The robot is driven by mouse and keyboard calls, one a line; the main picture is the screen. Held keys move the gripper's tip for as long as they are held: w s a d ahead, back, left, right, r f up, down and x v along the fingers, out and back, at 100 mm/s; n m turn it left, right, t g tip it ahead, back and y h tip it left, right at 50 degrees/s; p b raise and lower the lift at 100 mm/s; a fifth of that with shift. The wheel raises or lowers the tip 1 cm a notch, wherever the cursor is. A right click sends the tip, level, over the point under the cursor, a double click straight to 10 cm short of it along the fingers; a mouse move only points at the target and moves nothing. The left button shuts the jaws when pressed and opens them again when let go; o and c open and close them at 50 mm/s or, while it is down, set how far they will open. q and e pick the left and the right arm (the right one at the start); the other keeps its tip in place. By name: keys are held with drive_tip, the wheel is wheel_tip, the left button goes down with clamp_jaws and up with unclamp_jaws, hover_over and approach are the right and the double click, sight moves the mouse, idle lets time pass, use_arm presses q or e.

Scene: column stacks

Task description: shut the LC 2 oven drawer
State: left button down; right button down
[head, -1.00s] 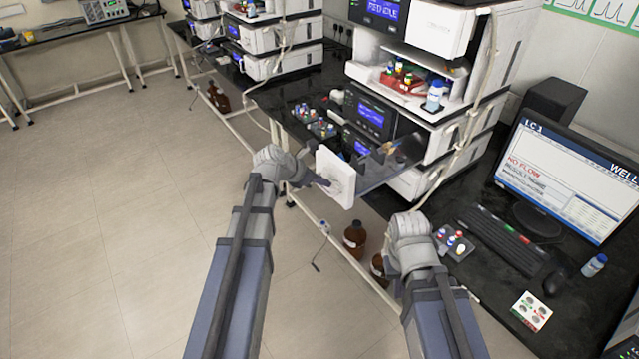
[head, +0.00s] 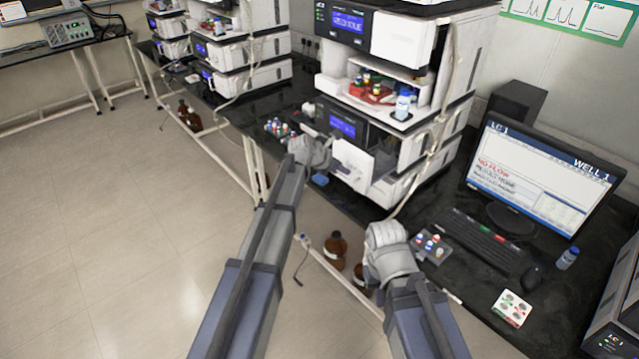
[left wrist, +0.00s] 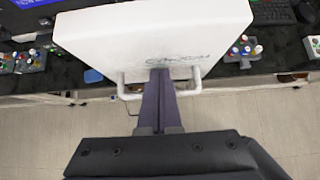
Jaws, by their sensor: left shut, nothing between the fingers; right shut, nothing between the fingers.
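The fingers also show in the left wrist view (left wrist: 160,85). My right gripper (head: 378,275) is shut and empty near the bench's front edge.
A vial rack (head: 430,247), keyboard (head: 485,240) and monitor (head: 545,180) stand right of the stack. Another vial rack (head: 278,128) is left of it. Brown bottles (head: 335,248) stand below the bench edge. The floor at left is clear.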

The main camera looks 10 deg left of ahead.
use_arm(q)
drive_tip(key=w+d, duration=0.3)
drive_tip(key=w, duration=0.1)
drive_tip(key=w+d, duration=0.3)
drive_tip(key=w, duration=0.1)
drive_tip(key=w+d, duration=0.3)
drive_tip(key=shift+w+d, duration=0.1)
drive_tip(key=shift+w, duration=0.3)
drive_tip(key=shift+w+d, duration=0.1)
drive_tip(key=shift+w, duration=0.1)
drive_tip(key=shift+r, duration=0.1)
drive_tip(key=shift+r, duration=0.1)
